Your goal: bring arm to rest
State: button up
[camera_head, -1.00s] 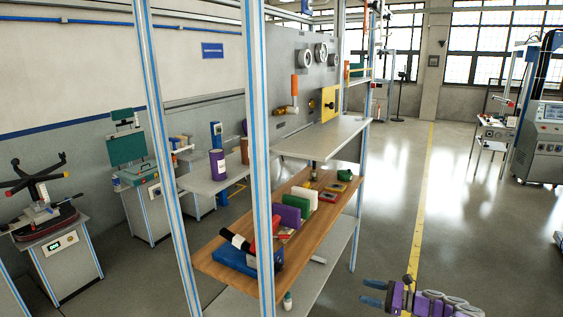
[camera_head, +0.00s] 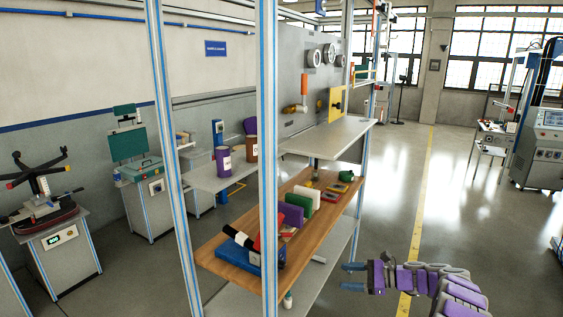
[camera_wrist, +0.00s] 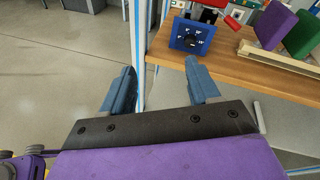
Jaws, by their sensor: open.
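My gripper (camera_head: 352,277) is at the lower right of the head view, with my purple and grey arm reaching in from the right. It is in the air to the right of the wooden shelf (camera_head: 222,262). In the wrist view my gripper (camera_wrist: 158,90) shows two blue fingers spread wide apart with nothing between them.
A blue-striped frame post (camera_head: 267,150) stands in front of the shelf. Purple (camera_head: 291,214) and green (camera_head: 302,202) blocks stand on the shelf. A grey upper shelf (camera_head: 330,137) is above. Open floor (camera_head: 470,215) with a yellow line lies to the right.

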jog(key=s+a+r+n+g+h, duration=0.2)
jog(key=s+a+r+n+g, duration=0.15)
jog(key=s+a+r, duration=0.4)
jog(key=s+a+r+n+g+h, duration=0.25)
jog(key=s+a+r+n, duration=0.25)
jog(key=s+a, duration=0.5)
jog(key=s+d+n+g+h, duration=0.1)
jog(key=s+d+n+h, duration=0.15)
jog(key=s, duration=0.75)
jog(key=s+d+n+h, duration=0.1)
jog(key=s+n+h, duration=0.2)
jog(key=s, duration=0.8)
jog(key=s+d+f+n+h, duration=0.1)
jog(key=s+d+n+h, duration=0.1)
jog(key=s, duration=0.5)
jog(key=s+d+n+h, duration=0.2)
jog(key=s+d, duration=0.3)
jog(key=s, duration=0.3)
jog(key=shift+s+f+h, duration=0.2)
jog(key=shift+f+h, duration=0.1)
jog(key=shift+f, duration=0.1)
